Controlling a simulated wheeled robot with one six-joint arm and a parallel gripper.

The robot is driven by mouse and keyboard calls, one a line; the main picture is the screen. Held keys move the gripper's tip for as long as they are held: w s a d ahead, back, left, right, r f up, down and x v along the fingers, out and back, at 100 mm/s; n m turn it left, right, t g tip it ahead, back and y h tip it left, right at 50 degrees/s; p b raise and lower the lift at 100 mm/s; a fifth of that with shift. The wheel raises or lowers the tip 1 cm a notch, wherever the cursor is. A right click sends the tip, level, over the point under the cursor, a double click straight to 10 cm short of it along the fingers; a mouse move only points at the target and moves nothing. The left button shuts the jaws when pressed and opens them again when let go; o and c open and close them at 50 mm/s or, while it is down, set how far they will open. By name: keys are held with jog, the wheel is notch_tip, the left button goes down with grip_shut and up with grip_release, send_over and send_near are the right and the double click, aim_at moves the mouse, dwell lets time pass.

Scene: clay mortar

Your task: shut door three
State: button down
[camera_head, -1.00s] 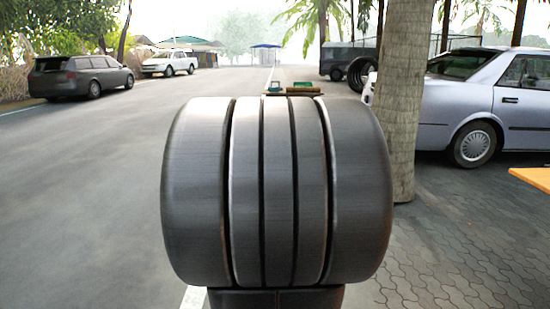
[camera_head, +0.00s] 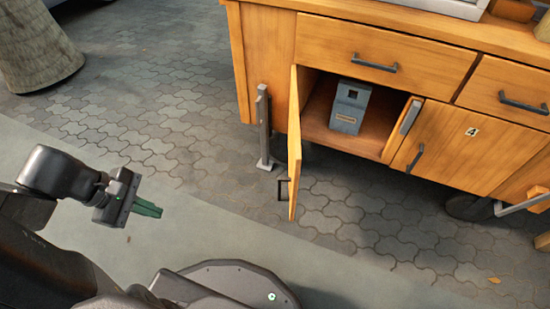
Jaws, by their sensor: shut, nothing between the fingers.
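A wooden cabinet door (camera_head: 294,150) stands open, swung out towards me and seen nearly edge-on. It hangs at the left side of a lower compartment and has a dark handle (camera_head: 283,190) on its left face. No number shows on it. The door beside it, marked 4 (camera_head: 450,147), is shut. My gripper (camera_head: 150,208) is at the lower left, over the pavement and well left of the open door. Its green fingers are shut and empty.
A grey box (camera_head: 350,106) stands inside the open compartment. Shut drawers (camera_head: 385,55) lie above it. A metal post (camera_head: 264,130) stands by the cabinet's left leg. A tree trunk (camera_head: 35,50) is at upper left. Paving between my gripper and the door is clear.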

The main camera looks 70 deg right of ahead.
jog(key=s+d+n+g+p, duration=0.15)
jog(key=s+d, duration=0.35)
jog(key=d, duration=0.5)
jog(key=s+d+g+p, duration=0.1)
jog(key=s+d+g, duration=0.1)
jog(key=s+d, duration=0.65)
jog(key=s+d+f+b, duration=0.5)
jog(key=s+d+f, duration=0.1)
jog(key=s, duration=0.1)
jog(key=shift+s, duration=0.4)
jog(key=shift+d, duration=0.1)
